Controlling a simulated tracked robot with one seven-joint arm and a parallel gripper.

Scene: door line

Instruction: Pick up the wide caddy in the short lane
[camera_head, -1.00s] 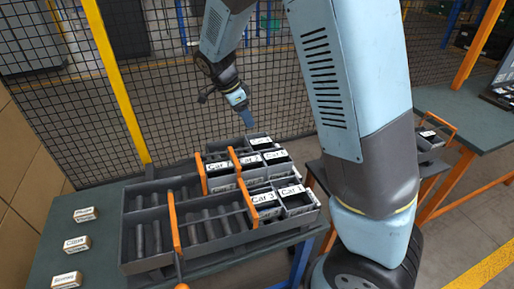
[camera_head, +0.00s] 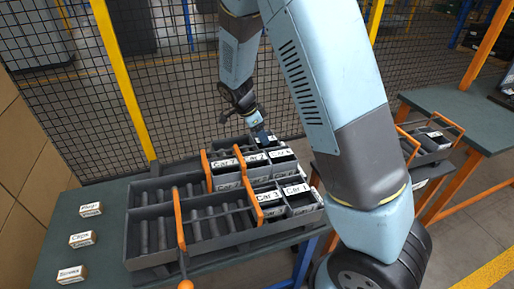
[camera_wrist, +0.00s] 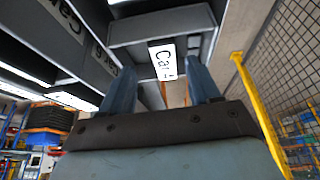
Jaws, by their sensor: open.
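Dark grey caddies with white labels stand at the right end of the roller rack (camera_head: 152,255). Car 3 (camera_head: 268,197) and Car 1 (camera_head: 296,189) are in the front lane. Car 7 (camera_head: 222,163) and Car 6 (camera_head: 280,154) are farther back. I cannot tell from their labels which is the wide one. My gripper (camera_head: 262,134) is open at the rack's far right, partly hidden by the arm. In the wrist view my gripper (camera_wrist: 163,84) has its fingers apart, either side of the Car 4 label (camera_wrist: 163,62) on a grey caddy. Contact cannot be told.
Orange dividers (camera_head: 180,220) cross the rack. Three small labelled boxes, one reading Caps (camera_head: 82,239), lie on the table at left. A mesh fence (camera_head: 185,90) stands behind. Another table (camera_head: 450,120) and a tray with orange handles (camera_head: 425,148) are at right.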

